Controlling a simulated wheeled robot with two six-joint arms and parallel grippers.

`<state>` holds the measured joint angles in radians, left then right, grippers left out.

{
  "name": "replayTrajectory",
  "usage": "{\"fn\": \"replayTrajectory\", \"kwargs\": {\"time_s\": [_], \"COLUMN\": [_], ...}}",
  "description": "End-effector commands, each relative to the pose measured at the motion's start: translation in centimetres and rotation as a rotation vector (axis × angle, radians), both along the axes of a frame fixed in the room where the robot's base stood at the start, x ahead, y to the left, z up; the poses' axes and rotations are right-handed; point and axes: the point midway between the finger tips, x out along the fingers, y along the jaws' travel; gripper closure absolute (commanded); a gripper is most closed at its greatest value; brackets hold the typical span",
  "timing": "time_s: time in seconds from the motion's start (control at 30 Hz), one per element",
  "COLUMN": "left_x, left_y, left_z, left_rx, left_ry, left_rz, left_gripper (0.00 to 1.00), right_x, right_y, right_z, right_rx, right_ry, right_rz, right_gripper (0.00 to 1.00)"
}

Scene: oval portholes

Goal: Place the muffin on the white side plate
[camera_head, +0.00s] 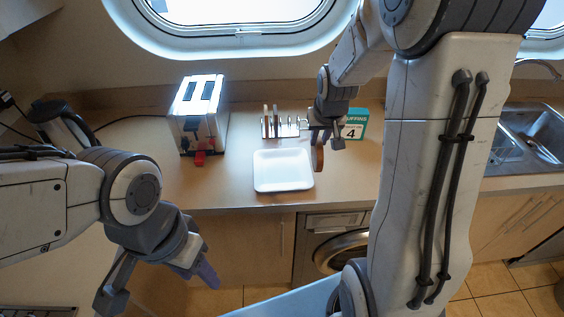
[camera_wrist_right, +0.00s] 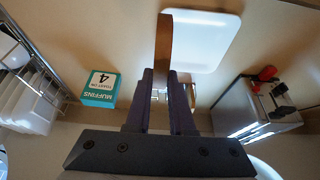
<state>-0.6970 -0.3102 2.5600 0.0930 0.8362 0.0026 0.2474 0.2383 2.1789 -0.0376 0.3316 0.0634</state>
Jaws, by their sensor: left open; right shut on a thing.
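My right gripper (camera_head: 319,136) is shut on the muffin (camera_head: 319,158), a thin brown disc held on edge. In the right wrist view the muffin (camera_wrist_right: 164,45) stands out from between the closed fingers (camera_wrist_right: 166,78). The white side plate (camera_head: 283,170) is a rounded square lying on the counter; the muffin is by its right edge in the head view, seemingly above the counter. The plate also shows in the right wrist view (camera_wrist_right: 215,42), beside the muffin and partly hidden by it. My left gripper (camera_head: 158,286) is open and empty, low in front of the counter.
A toaster (camera_head: 199,115) with a red lever stands left of the plate. Behind the plate is a rack (camera_head: 284,127) with brown slices. A teal muffins box (camera_head: 355,124) stands right of the rack. A kettle (camera_head: 65,125) is far left, a sink (camera_head: 530,140) far right.

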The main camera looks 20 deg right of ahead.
Motion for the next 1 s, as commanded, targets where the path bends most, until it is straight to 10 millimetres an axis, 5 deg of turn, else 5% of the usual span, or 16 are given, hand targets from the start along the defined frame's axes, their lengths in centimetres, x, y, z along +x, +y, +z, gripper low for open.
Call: {"fn": "replayTrajectory", "kwargs": {"time_s": [0.5,1.0], "left_x": [0.0,0.0], "left_y": [0.0,0.0], "left_z": [1.4,0.6], "left_rx": [0.0,0.0], "left_ry": [0.0,0.0], "left_rz": [0.0,0.0], "left_gripper": [0.5,0.5], "right_x": [7.8,8.6], "right_y": [6.4,7.0], "right_z": [-6.1,-10.9], "right_rx": [0.001,0.001], "right_ry": [0.002,0.002], "right_rz": [0.001,-0.002], "right_gripper": [1.0,1.0]}}
